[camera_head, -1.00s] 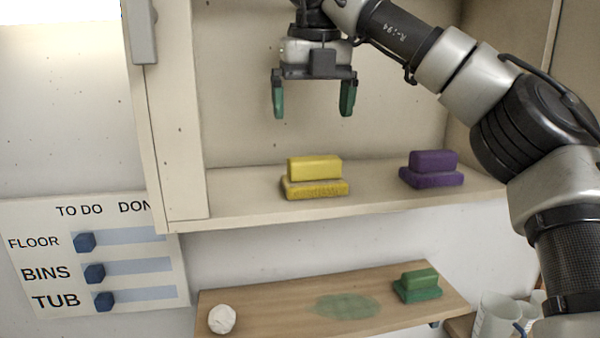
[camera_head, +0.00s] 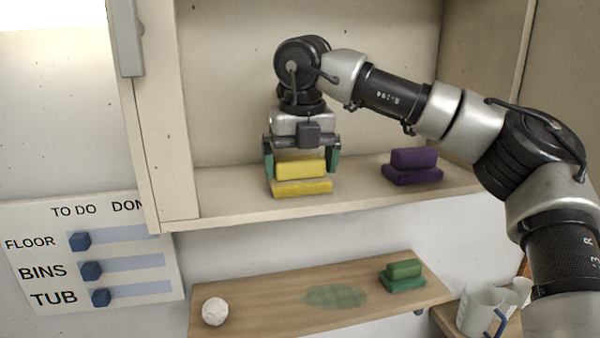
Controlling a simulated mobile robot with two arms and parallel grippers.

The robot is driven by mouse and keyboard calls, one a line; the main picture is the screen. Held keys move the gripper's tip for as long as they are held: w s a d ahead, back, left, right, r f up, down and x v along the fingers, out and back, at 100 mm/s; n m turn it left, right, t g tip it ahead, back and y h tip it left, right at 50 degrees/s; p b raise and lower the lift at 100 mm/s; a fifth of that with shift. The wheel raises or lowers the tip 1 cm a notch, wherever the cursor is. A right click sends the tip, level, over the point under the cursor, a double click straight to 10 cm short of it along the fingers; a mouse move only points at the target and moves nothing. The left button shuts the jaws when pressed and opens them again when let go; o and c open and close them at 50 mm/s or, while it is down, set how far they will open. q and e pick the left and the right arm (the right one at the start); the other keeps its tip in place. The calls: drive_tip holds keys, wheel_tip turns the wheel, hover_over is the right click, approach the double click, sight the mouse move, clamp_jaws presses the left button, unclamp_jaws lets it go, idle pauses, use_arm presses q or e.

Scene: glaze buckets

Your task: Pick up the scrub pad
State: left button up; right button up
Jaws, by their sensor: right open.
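My right gripper (camera_head: 301,163) comes down from above, open, with its green fingertips on the left and right sides of a yellow two-tier scrub pad (camera_head: 301,186). The fingers stand beside the narrower upper block; I cannot tell whether they touch it. The pad rests on the upper cream shelf. A purple pad (camera_head: 412,174) of like shape sits to its right on the same shelf. A green one (camera_head: 402,284) sits on the lower wooden shelf. My left gripper is not in view.
The upper shelf (camera_head: 350,203) has a side wall on the left. The lower wooden shelf (camera_head: 255,311) bears a white crumpled ball (camera_head: 215,311) and a flat green patch (camera_head: 335,297). White mugs (camera_head: 481,310) stand at lower right. A board (camera_head: 140,296) with blue sliders hangs at left.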

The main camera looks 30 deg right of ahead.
sight(309, 158)
drive_tip(key=shift+c, duration=0.5)
drive_tip(key=shift+a, duration=0.1)
drive_tip(key=c, duration=0.6)
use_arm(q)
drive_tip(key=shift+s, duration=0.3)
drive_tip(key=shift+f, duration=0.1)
use_arm(e)
drive_tip(key=shift+r, duration=0.1)
drive_tip(key=shift+w+r+b, duration=0.1)
drive_tip(key=shift+r+b, duration=0.4)
drive_tip(key=shift+r, duration=0.1)
wheel_tip(309, 158, up, 2)
drive_tip(key=shift+r+b, duration=0.25)
drive_tip(key=shift+b, duration=0.45)
drive_tip(key=shift+s+d+r+b, duration=0.45)
drive_tip(key=shift+s+d+b, duration=0.15)
drive_tip(key=shift+s, duration=0.2)
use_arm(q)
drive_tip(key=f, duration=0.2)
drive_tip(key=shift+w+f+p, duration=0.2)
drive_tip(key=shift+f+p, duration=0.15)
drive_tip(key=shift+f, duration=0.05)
use_arm(e)
drive_tip(key=s+d+r, duration=0.4)
drive_tip(key=s, duration=0.1)
drive_tip(key=s+d+r, duration=0.2)
drive_tip(key=shift+s+r, duration=0.15)
drive_tip(key=shift+s, duration=0.2)
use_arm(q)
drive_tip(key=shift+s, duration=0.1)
